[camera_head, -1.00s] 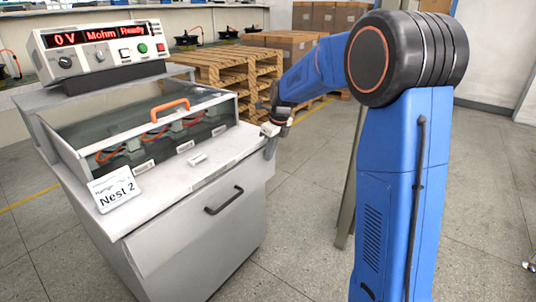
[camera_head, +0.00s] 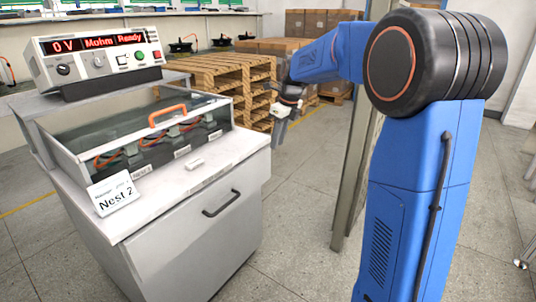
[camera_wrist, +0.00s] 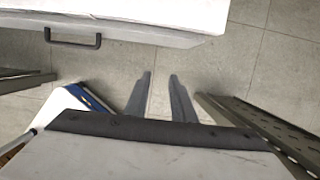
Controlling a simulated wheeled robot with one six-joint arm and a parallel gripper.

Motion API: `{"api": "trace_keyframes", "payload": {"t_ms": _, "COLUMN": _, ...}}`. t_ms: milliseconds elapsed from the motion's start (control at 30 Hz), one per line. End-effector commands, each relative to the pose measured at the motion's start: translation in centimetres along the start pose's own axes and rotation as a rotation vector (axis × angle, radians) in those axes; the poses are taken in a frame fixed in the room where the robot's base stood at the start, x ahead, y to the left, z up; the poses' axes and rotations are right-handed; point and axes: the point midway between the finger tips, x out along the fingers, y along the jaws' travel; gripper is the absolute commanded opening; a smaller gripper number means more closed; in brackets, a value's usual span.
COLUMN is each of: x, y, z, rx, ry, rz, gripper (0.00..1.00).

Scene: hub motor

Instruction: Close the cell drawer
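The cell drawer's pale grey front (camera_head: 190,235) faces me below the white worktop. Its black bar handle (camera_head: 222,203) is in plain sight, and the handle also shows at the upper left in the wrist view (camera_wrist: 72,38). I see no clear gap around the front, so I cannot tell how far the drawer stands out. My gripper (camera_head: 279,132) is in the air beyond the cabinet's right corner, apart from handle and front. In the wrist view my gripper (camera_wrist: 160,76) has two fingers apart with only floor between them.
A glass-lidded test box (camera_head: 140,130) with an orange handle and a "Nest 2" card (camera_head: 113,193) sit on the worktop. A meter (camera_head: 97,55) stands behind. Wooden pallets (camera_head: 230,85) are at the back. A grey post (camera_head: 355,180) stands right of the cabinet; floor between is clear.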

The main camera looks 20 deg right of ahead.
Motion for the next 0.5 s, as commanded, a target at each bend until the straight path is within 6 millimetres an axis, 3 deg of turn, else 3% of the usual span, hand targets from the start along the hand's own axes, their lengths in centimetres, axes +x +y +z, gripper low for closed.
{"api": "trace_keyframes", "payload": {"t_ms": 167, "x": 3.6, "y": 1.1, "z": -1.5, "rx": 0.071, "ry": 0.044, "rz": 0.146, "gripper": 0.3}}
{"api": "trace_keyframes", "payload": {"t_ms": 300, "x": 7.7, "y": 3.3, "z": -3.2, "rx": 0.175, "ry": 0.093, "rz": 0.367, "gripper": 0.3}}
{"api": "trace_keyframes", "payload": {"t_ms": 500, "x": 11.7, "y": 6.4, "z": -4.7, "rx": 0.327, "ry": 0.132, "rz": 0.7, "gripper": 0.3}}
